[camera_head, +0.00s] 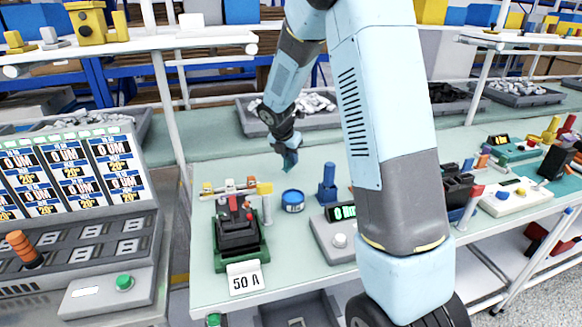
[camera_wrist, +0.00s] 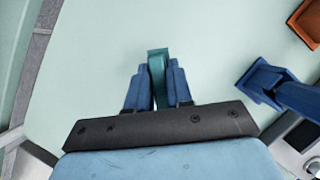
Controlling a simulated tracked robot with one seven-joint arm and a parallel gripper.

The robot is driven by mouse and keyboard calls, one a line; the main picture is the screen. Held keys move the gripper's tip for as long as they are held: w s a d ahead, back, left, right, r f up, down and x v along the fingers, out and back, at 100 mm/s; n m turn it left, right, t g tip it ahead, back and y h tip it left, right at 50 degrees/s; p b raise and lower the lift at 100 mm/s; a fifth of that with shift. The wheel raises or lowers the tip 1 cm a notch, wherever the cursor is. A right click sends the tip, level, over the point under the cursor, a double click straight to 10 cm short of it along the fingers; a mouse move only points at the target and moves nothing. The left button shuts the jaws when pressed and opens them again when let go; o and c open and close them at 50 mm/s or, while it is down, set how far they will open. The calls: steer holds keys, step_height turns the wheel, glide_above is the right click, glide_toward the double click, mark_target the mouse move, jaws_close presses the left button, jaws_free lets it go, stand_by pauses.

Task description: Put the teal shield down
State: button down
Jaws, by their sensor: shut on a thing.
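My gripper (camera_head: 288,146) is over the back part of the pale green bench top (camera_head: 222,162), behind the blue round tin. It is shut on the teal shield (camera_wrist: 157,72); in the wrist view the blue fingers (camera_wrist: 158,88) clasp it from both sides. Its upper end sticks out a little past the fingertips. In the head view the teal shield (camera_head: 290,164) shows small below the fingers, pointing down at the bench. I cannot tell whether its lower end touches the top.
A breaker (camera_head: 238,235) on a green base stands front left with a "50 A" card (camera_head: 245,278). A blue tin (camera_head: 293,200), a blue post (camera_head: 327,185) and a grey meter (camera_head: 335,240) stand to its right. A grey tray (camera_head: 245,115) lies behind. The bench around the gripper is bare.

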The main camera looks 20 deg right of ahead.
mark_target(290, 166)
steer(key=shift+f, duration=1.85)
steer(key=c, duration=1)
jaws_free()
